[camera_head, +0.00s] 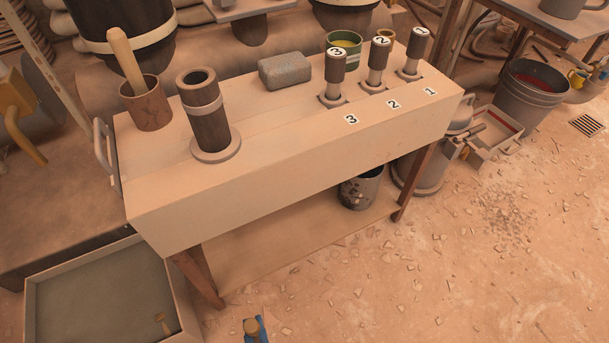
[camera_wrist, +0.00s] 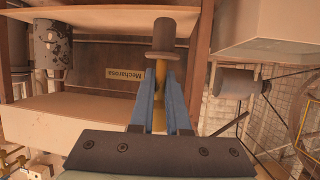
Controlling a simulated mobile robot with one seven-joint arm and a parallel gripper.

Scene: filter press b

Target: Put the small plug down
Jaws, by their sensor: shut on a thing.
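My gripper (camera_wrist: 160,85) is shut on the small plug (camera_wrist: 164,35), a piece with a brown-grey round head and a yellowish shaft between the two blue fingers. A shallow tray (camera_head: 85,285) with a grey floor stands at the lower left. The plug's lower end is hidden.
The bench bears a large dark cylinder (camera_head: 209,125), a mortar-like cup (camera_head: 147,105), a grey block (camera_head: 285,70) and posts numbered 3 (camera_head: 334,75), 2 (camera_head: 377,65) and 1 (camera_head: 412,58). A bucket (camera_head: 360,187) stands beneath the bench.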

